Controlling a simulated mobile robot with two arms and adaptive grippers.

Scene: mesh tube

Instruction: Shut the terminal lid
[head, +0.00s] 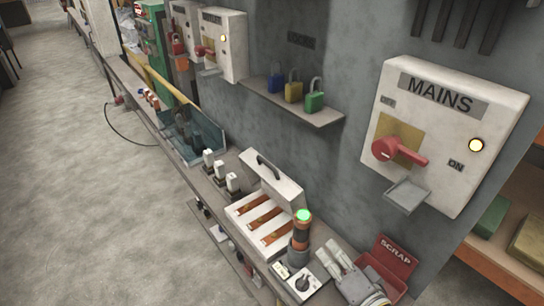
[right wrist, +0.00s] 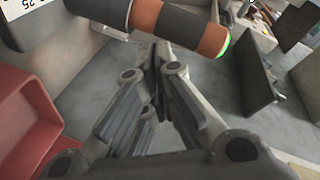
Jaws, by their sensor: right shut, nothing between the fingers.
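The terminal lid (head: 272,178) is a pale panel with a dark handle. It stands raised at the back of the terminal box (head: 236,213), whose several copper-coloured strips lie uncovered. My right gripper (head: 336,254) is at the lower right of the head view, right of the box and apart from the lid. Its fingers are shut with nothing between them, as the right wrist view (right wrist: 160,50) also shows. The lid cannot be made out clearly in the wrist view. My left gripper is not in view.
A striped signal post (head: 301,233) with a green top stands between my right gripper and the box; it crosses the top of the wrist view (right wrist: 172,22). A red SCRAP bin (head: 397,258) is beside the gripper. The MAINS panel (head: 447,137) hangs above. Padlocks (head: 293,90) sit on a shelf.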

